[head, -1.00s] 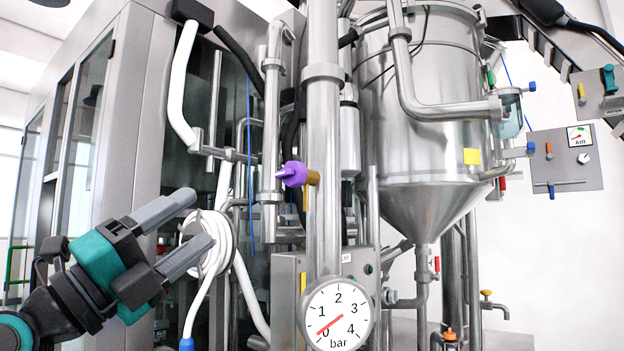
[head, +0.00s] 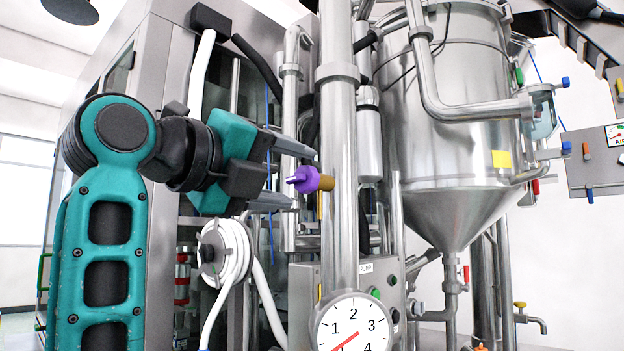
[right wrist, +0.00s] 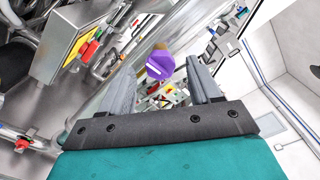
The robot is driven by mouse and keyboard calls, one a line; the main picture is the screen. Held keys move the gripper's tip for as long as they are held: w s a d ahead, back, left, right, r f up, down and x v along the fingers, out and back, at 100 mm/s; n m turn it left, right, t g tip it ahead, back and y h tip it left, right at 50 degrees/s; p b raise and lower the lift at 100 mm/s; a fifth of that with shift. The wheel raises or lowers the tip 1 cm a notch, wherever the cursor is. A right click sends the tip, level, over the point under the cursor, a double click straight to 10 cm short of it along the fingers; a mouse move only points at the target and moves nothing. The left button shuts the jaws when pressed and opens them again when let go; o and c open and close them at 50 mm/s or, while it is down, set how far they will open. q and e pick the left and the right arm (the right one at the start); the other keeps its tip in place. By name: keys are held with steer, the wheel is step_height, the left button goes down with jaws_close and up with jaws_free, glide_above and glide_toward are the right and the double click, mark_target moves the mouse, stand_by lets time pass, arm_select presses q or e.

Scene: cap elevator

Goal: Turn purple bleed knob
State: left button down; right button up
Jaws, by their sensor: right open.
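The purple bleed knob (head: 312,180) sits on a short brass stem on the tall steel pipe (head: 342,230), its narrow tip pointing left. My right gripper (head: 303,177) comes in from the left, open, its two grey fingers one above the other. In the head view the fingertips lie just above and below the knob's tip. In the right wrist view the knob (right wrist: 160,64) shows between the fingertips (right wrist: 160,72), about at their ends, with a gap on each side; I see no clear contact. My left gripper is not in view.
A round pressure gauge (head: 352,325) stands at the pipe's foot. A large steel tank (head: 440,120) is to the right. A coiled white hose (head: 225,250) hangs below the gripper. Thinner vertical pipes (head: 290,110) stand close behind the fingers.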

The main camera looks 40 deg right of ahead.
mark_target(301, 178)
steer(key=d, duration=0.5)
steer(key=shift+w+d, duration=0.15)
steer(key=shift+w, duration=0.05)
steer(key=c, duration=1)
